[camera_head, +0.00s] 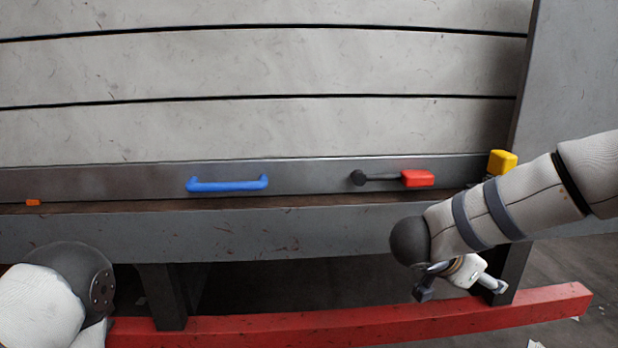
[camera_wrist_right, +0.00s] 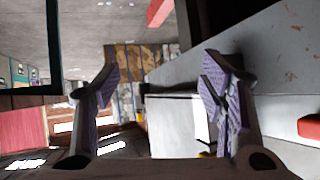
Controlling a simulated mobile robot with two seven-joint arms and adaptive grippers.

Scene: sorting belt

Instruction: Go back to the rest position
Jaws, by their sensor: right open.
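My right gripper (camera_head: 459,286) hangs at the lower right in the head view, in front of the belt's grey side beam. In the right wrist view, its two fingers (camera_wrist_right: 160,95) are spread wide apart with nothing between them. My left arm shows only as a white and dark grey joint at the lower left of the head view. Its gripper is out of the picture.
The grey belt (camera_head: 250,65) fills the back. On its front ledge are a blue handle (camera_head: 228,184), a red-and-black lever (camera_head: 417,178), a yellow block (camera_head: 502,162) and a small orange piece (camera_head: 33,202). A red beam (camera_head: 350,320) runs low in front.

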